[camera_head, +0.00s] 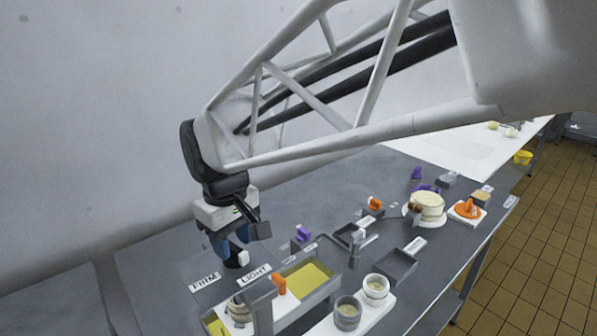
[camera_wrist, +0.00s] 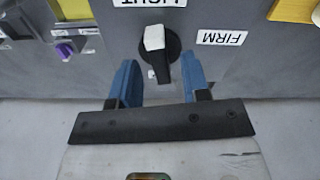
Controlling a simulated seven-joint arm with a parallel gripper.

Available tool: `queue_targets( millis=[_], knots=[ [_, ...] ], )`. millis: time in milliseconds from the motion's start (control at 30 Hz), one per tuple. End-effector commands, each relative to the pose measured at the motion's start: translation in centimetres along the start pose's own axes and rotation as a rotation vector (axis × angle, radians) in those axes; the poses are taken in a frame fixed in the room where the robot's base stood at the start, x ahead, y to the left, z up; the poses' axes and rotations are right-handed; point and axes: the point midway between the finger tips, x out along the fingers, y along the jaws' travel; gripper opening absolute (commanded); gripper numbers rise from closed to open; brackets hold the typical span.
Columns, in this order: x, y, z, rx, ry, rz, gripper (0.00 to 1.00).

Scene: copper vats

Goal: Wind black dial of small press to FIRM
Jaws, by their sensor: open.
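The black dial (camera_wrist: 165,70) with a white pointer end (camera_wrist: 154,38) shows in the wrist view. Its white end points toward the LIGHT label (camera_wrist: 150,3), slightly left of straight up. The FIRM label (camera_wrist: 222,37) lies to the dial's right. In the head view the dial (camera_head: 233,263) sits under my gripper, behind the FIRM label (camera_head: 205,282) and the LIGHT label (camera_head: 254,275). My gripper (camera_wrist: 159,66) is open and empty. Its blue fingertips are on either side of the dial's near end, with visible gaps. I cannot tell how far down they reach.
Right of the dial in the head view stand a grey frame with a yellow panel (camera_head: 308,279), an orange lever (camera_head: 279,284) and cups on a white board (camera_head: 372,310). A purple knob (camera_head: 302,233) lies behind. A wall rises at the back left.

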Motion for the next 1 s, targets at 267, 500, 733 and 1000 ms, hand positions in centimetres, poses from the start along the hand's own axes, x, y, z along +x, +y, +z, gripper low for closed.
queue_targets(
  millis=[267, 500, 733, 1000],
  knots=[
    [1.5, 0.0, 0.0, 0.0, 0.001, 0.0, 0.43],
    [1.5, 0.0, 0.0, 0.0, 0.001, 0.0, 0.43],
    [1.5, 0.0, 0.0, 0.0, 0.0, 0.0, 0.12],
    [1.5, 0.0, 0.0, 0.003, 0.0, 0.0, 0.0]
  ],
)
